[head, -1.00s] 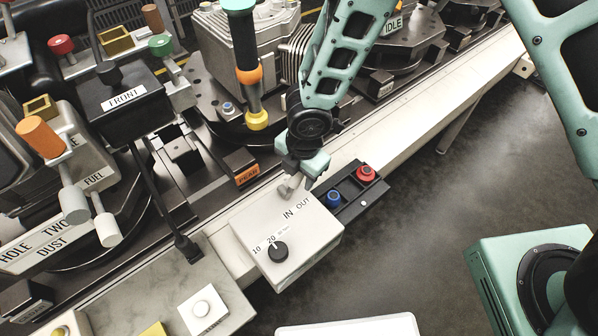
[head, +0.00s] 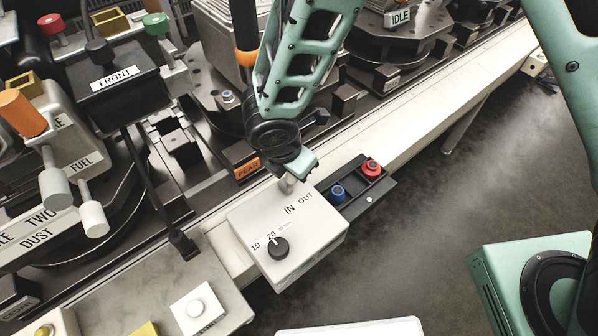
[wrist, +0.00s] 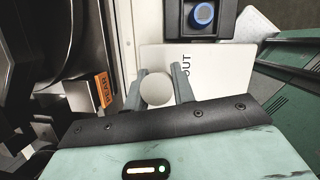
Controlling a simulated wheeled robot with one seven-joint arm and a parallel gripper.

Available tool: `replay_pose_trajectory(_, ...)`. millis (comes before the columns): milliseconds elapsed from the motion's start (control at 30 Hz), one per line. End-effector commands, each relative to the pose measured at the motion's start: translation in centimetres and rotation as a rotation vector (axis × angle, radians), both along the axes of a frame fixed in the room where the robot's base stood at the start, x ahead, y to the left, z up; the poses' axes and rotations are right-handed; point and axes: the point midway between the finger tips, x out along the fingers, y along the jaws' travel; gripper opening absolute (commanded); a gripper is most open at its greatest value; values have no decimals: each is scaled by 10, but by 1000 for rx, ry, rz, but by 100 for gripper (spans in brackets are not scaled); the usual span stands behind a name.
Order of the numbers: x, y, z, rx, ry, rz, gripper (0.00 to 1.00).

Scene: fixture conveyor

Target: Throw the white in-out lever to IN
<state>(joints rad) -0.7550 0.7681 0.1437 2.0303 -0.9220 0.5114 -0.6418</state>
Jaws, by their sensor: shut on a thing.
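The white in-out lever shows its round white knob (wrist: 157,92) between my gripper's two grey fingers (wrist: 160,88) in the wrist view. My gripper is shut on this knob. In the head view my gripper (head: 287,182) is at the back edge of the white control box (head: 318,240), behind the IN and OUT lettering. There the lever is mostly hidden by my gripper, and I cannot tell which way it leans. In the wrist view only OUT reads clearly on the box.
A black dial (head: 278,247) sits on the box front. Beside the box is a black panel with a blue button (head: 338,193) and a red button (head: 371,168). An orange PEAR tag (head: 247,168) is at the left. Open floor lies to the right.

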Motion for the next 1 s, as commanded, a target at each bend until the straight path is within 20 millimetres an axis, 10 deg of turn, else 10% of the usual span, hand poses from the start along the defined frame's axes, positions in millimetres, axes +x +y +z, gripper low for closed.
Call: replay_pose_trajectory(1000,-27,42,-7,-607,-411,1,0)
